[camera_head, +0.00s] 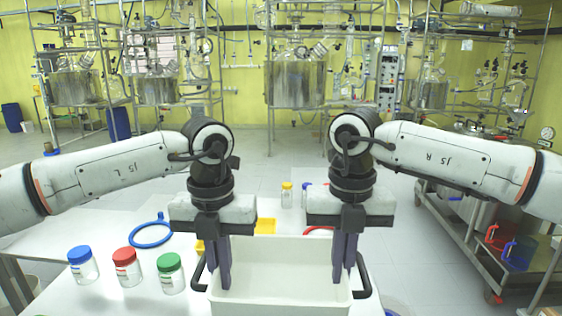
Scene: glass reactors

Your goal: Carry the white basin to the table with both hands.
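The white basin (283,262) is at the bottom centre, in front of me, open at the top and looking empty. A black handle shows on its left side (199,274) and another on its right side (363,280). My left gripper (220,284) points down at the basin's left side, its dark fingers close together beside the left handle. My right gripper (344,278) points down at the right side in the same way. I cannot tell whether the fingers clasp the walls or handles. The white table (110,228) extends to the left; the basin's underside is hidden.
Blue-, red- and green-capped jars (126,268) stand left of the basin, near a blue ring (150,232). A yellow-capped bottle (287,196) and yellow items are behind it. A metal cart (470,225) stands right. Reactor racks (296,82) line the back; open floor lies between.

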